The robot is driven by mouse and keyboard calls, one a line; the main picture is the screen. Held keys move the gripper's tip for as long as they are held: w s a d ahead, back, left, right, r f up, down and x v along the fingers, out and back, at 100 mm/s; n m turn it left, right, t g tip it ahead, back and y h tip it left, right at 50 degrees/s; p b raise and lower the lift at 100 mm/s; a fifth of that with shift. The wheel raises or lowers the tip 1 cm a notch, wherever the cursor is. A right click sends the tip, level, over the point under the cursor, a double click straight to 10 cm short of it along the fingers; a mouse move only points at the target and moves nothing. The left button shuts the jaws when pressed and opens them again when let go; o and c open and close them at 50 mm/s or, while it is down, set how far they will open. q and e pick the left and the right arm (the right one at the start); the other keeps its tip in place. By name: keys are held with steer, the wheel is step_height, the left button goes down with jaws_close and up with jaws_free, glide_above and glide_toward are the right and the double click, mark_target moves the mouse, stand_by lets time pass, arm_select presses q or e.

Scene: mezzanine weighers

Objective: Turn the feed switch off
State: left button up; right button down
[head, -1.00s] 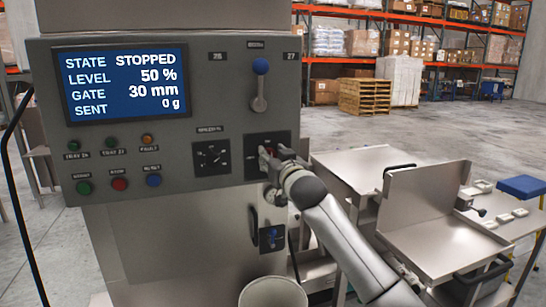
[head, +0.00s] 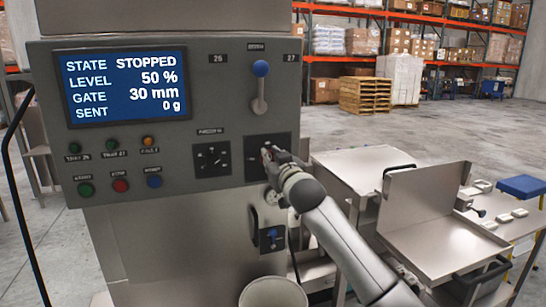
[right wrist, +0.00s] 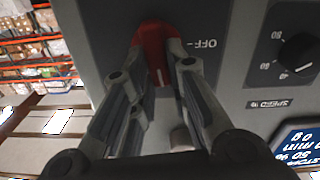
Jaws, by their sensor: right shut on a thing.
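The feed switch is a red rotary handle (right wrist: 155,50) on a dark plate (head: 281,146) at the lower right of the grey control panel (head: 220,100). My right gripper (head: 269,155) reaches it from the lower right and mostly hides it in the head view. In the right wrist view, the gripper's fingers (right wrist: 160,72) are shut on the red handle, one on each side. An "OFF" label (right wrist: 198,43) shows beside the handle. The blue screen (head: 126,84) reads STOPPED, 50 %, 30 mm, 0 g. My left gripper is not in view.
A speed dial (head: 212,159) sits left of the switch, and a blue-knobbed lever (head: 260,88) above it. Several buttons line the panel's lower left. A white bucket (head: 273,292) stands below. Steel tables (head: 360,168) stand to the right, near my arm.

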steer(key=shift+s+a+f+n+p, duration=0.1)
steer(key=shift+a+f+n+p, duration=0.15)
steer(key=shift+n+p, duration=1.7)
steer(key=shift+s+a+f+n+p, duration=0.15)
steer(key=shift+f+n+p, duration=0.25)
steer(key=shift+n, duration=3.05)
steer(key=shift+w+a+f+n+p, duration=0.15)
steer(key=shift+n+p, duration=1.15)
steer(key=shift+n, duration=1.4)
steer(key=shift+s, duration=0.1)
steer(key=c, duration=1.4)
jaws_free()
